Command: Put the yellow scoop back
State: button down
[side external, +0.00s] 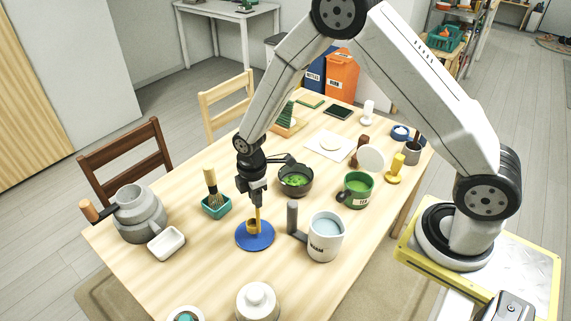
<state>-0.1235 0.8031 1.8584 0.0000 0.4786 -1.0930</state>
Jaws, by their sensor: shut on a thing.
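My gripper (257,196) points down over the front middle of the table, shut on the upper part of the yellow scoop (255,221). The scoop hangs upright, its lower end over a round blue disc (252,243). I cannot tell whether the scoop touches the disc. The jaws hide the top of the scoop's handle.
A teal holder with a whisk (212,189) stands left of the disc, a white mug (325,245) right. Behind are a dark bowl with green contents (296,186) and a green mug (357,190). A white lidded jar (257,302) stands in front. A yellow object (394,172) stands at right.

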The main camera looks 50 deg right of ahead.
jog(key=shift+f, duration=1.15)
jog(key=shift+c, duration=1.8)
grip_release()
jog(key=shift+d+r, duration=0.1)
jog(key=shift+r, duration=3.75)
jog(key=s+d+r+m+t, duration=0.1)
jog(key=s+d+r+m, duration=0.1)
jog(key=s+r+m, duration=0.2)
jog(key=s+d+r+m+t, duration=0.1)
jog(key=s+d+r+m, duration=0.2)
jog(key=s+m, duration=0.7)
jog(key=shift+s+r+t, duration=0.3)
jog(key=shift+s+r, duration=0.1)
jog(key=shift+r, duration=0.5)
